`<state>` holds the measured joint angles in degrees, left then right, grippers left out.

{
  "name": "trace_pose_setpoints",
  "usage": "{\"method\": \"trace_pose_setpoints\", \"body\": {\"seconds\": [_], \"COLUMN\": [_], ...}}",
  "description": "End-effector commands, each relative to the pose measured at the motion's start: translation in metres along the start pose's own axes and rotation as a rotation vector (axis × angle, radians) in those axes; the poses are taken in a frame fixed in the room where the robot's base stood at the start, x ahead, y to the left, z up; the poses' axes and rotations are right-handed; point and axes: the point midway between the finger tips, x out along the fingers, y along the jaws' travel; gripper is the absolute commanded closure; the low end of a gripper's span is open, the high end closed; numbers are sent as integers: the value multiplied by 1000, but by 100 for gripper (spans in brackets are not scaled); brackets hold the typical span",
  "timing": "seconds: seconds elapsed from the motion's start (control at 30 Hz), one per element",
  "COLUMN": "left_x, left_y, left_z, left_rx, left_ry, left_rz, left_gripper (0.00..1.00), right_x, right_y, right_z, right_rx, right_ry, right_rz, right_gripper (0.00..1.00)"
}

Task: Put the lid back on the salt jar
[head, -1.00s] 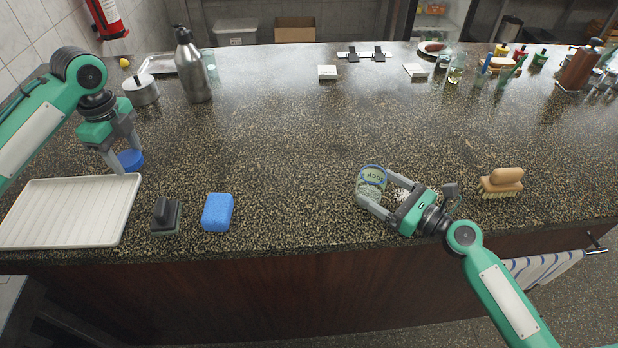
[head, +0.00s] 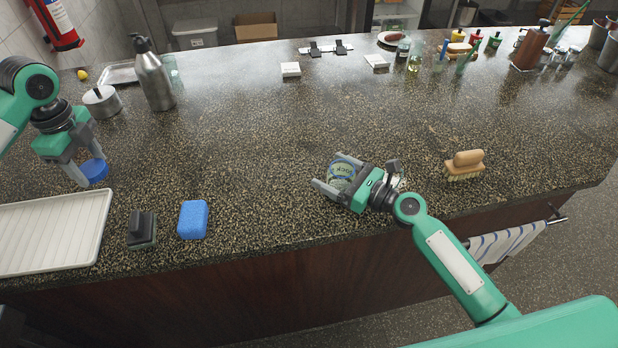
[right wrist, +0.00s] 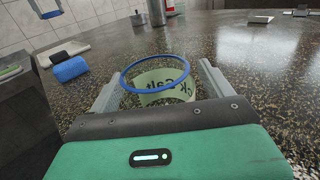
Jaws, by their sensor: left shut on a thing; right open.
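The salt jar (head: 342,168) stands on the counter, with a blue rim and a pale green label. Its blue rim and part of the word "Salt" show in the right wrist view (right wrist: 165,92). My right gripper (head: 335,180) is open, with its fingers on either side of the jar; I cannot tell whether they touch it. The blue lid (head: 95,171) is in my left gripper (head: 86,173), which is shut on it and holds it near the white tray, far to the left of the jar. The jar's lower part is partly hidden by my right gripper.
The white ribbed tray (head: 103,222), a black-handled scrubber (head: 142,230) and a blue sponge (head: 193,220) lie at the front left. A wooden brush (head: 465,167) is to the right of the jar. A steel bottle (head: 153,80) stands behind. The counter between sponge and jar is clear.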

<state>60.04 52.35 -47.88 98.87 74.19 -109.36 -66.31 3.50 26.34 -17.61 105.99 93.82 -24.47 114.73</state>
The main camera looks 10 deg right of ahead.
Motion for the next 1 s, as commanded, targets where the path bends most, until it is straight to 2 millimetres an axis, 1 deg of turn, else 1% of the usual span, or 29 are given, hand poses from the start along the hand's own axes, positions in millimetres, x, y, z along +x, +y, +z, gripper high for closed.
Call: {"method": "trace_pose_setpoints", "body": {"seconds": [0.07, 0.1, 0.17, 0.2, 0.27, 0.33, 0.37, 0.57, 0.73, 0.87, 0.97, 1.0], "left_x": [0, 0, 0, 0, 0, 0, 0, 0, -4, -11, -19, -24], "left_y": [0, 0, 0, 0, 0, 0, 0, 0, 0, 0, 0, 0], "left_z": [0, 0, 0, 0, 0, 0, 0, 0, 0, 0, 0, 0], "left_rx": [0, 0, 0, 0, 0, 0, 0, 0, 0, 0, 0, 0], "left_ry": [0, 0, 0, 0, 0, 0, 0, 0, 0, 0, 0, 0], "left_rz": [0, 0, 0, 0, 0, 0, 0, 0, 0, 0, 0, 0], "left_gripper": [68, 68, 68, 68, 68, 68, 68, 68, 68, 68, 68, 68], "right_x": [0, 0, 0, 0, 0, 0, 0, 0, 0, 0, 0, 0], "right_y": [0, 0, 0, 0, 0, 0, 0, 0, -1, 0, 0, 0], "right_z": [0, 0, 0, 0, 0, 0, 1, 1, 10, 28, 49, 60], "right_rx": [0, 0, 0, 0, 0, 0, 0, 0, -2, -3, -6, -7], "right_ry": [0, 0, 0, 0, 0, 0, -1, -1, -1, -2, -2, -3], "right_rz": [0, 0, 0, 0, 0, 0, 0, 0, 0, 1, 1, 1], "right_gripper": [17, 25, 36, 44, 56, 70, 71, 71, 71, 71, 71, 71]}}
